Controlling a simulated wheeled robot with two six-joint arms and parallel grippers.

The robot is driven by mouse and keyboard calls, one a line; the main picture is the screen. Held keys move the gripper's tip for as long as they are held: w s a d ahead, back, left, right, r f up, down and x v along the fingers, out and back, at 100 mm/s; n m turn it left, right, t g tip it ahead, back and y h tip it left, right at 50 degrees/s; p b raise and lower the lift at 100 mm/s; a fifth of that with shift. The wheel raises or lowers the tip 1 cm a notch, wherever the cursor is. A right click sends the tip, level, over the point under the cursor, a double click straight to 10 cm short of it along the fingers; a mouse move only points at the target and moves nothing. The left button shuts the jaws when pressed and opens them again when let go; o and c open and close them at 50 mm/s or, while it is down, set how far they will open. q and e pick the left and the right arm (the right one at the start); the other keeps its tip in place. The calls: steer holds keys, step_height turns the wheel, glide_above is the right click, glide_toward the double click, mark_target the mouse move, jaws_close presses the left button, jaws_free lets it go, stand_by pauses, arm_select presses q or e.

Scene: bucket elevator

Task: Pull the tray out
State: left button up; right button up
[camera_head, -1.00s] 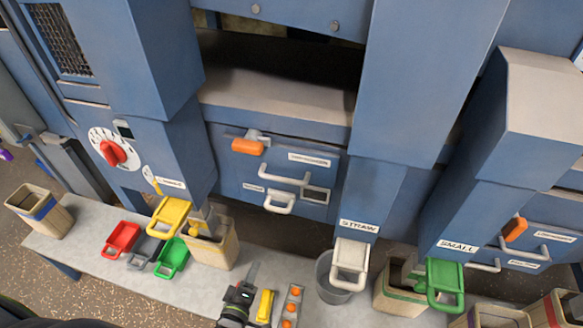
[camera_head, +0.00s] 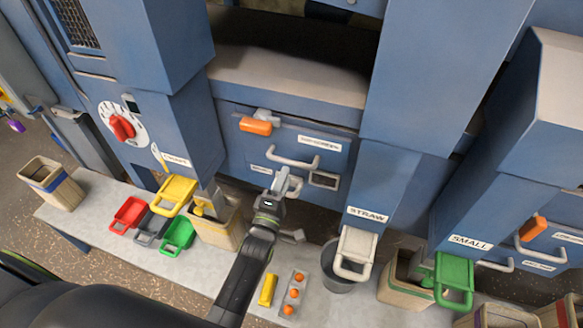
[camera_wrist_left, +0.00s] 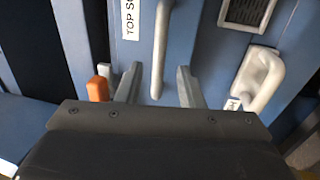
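The blue front panel (camera_head: 235,150) in the middle of the machine carries a long upper handle (camera_head: 293,160) and a shorter lower handle (camera_head: 296,184). I cannot tell which front belongs to the tray. My left gripper (camera_head: 281,178) is in front of the lower handle and partly hides it in the head view. There the long handle (camera_wrist_left: 160,45) lies ahead, and the lower handle (camera_wrist_left: 262,78) lies right of the fingers. My right gripper is not in view.
An orange latch (camera_head: 256,126) sits at the panel's upper left. Yellow (camera_head: 176,192), white (camera_head: 356,250) and green (camera_head: 454,278) spouts stick out over the grey bench (camera_head: 95,200). A wooden bucket (camera_head: 222,238) and coloured scoops stand at the left.

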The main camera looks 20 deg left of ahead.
mark_target(291, 162)
arm_select(q)
steer(key=w+b, duration=0.2)
steer(key=w, duration=0.1)
steer(key=w+b, duration=0.2)
steer(key=shift+w+d+r, duration=0.1)
steer(key=shift+r, duration=0.2)
steer(key=shift+w+r+b, duration=0.3)
steer(key=shift+w+b, duration=0.05)
steer(key=shift+w, duration=0.1)
jaws_close()
